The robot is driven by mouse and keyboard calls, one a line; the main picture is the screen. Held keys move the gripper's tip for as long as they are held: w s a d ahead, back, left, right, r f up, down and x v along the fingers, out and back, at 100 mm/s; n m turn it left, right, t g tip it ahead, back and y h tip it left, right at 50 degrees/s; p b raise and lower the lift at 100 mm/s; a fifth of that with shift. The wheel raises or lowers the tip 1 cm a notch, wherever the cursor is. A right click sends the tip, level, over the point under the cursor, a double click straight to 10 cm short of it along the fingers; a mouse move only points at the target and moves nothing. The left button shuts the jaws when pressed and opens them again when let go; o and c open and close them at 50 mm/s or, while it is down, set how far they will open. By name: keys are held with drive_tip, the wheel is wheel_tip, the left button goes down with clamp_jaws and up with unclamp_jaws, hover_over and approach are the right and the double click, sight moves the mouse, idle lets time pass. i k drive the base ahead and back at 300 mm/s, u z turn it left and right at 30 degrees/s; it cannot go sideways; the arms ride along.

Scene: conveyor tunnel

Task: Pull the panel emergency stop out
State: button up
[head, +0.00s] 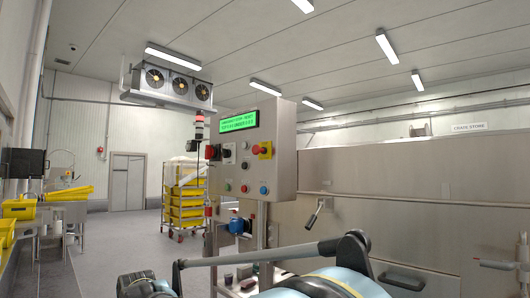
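The control panel (284,185) is a grey box on posts near the middle of the head view, with a lit green display (239,122). The panel emergency stop (262,150) is a red mushroom button on a yellow backing at the panel's right. I cannot tell from here whether it is pressed in or out. Another red knob (210,152) shows at the panel's left edge. Parts of my arm cross the bottom of the view, below and in front of the panel. My gripper is not in view, and nothing shows touching the emergency stop.
Smaller buttons, including a blue one (264,190), sit below the emergency stop. A large metal housing (420,185) with handles fills the right. A rack of yellow crates (186,205) stands behind the panel. The floor at the left (125,250) is clear.

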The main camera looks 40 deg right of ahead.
sight(256, 149)
drive_tip(key=k, duration=0.45)
drive_tip(key=z, duration=0.7)
drive_tip(key=i, duration=1)
drive_tip(key=u, duration=0.5)
drive_tip(key=k, duration=0.7)
drive_tip(key=u, duration=0.2)
